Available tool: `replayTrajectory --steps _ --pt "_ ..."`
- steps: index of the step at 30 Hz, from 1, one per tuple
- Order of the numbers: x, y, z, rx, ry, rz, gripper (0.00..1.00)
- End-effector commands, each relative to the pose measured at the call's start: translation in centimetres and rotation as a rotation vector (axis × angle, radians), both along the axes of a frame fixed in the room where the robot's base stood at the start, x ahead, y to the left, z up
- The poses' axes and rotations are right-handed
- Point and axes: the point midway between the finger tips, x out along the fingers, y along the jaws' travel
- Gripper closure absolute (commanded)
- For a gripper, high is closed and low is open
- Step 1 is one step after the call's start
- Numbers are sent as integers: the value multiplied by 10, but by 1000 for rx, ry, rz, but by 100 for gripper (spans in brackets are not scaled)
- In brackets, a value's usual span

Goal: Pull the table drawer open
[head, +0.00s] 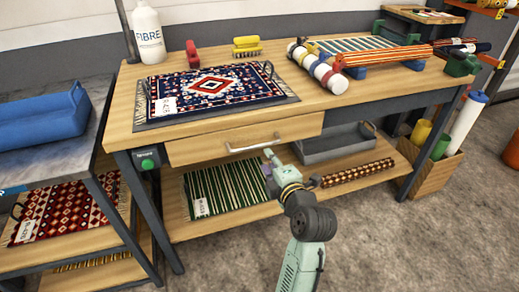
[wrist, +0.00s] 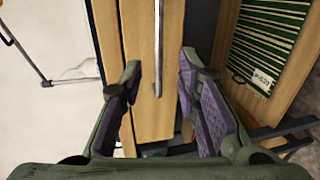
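The wooden table drawer (head: 245,138) sits shut under the tabletop (head: 320,108), its front about level with the table's edge. A slim metal bar handle (head: 253,144) runs across the drawer front. My gripper (head: 267,161) is just in front of the drawer, near the handle's right end. In the wrist view the drawer front (wrist: 170,85) appears turned on end, and the handle (wrist: 158,45) runs lengthwise between the two open fingers (wrist: 160,68). A gap shows between the handle and each finger. I cannot tell exactly how far the fingertips are from the drawer front.
A patterned rug (head: 212,86), a white bottle (head: 148,35) and rolled rugs lie on the tabletop. The lower shelf holds a striped rug (head: 225,188) and a grey tray (head: 330,148). A side bench (head: 90,150) stands left. The floor in front (head: 400,245) is clear.

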Motion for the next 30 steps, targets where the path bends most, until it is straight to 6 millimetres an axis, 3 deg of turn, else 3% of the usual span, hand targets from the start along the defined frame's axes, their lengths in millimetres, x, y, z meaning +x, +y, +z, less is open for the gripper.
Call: replayTrajectory --steps 15,28,30 --pt "82 28 -15 2 -1 2 70" --pt "92 31 -19 2 -3 0 70" --pt "92 31 -19 2 -3 0 74"
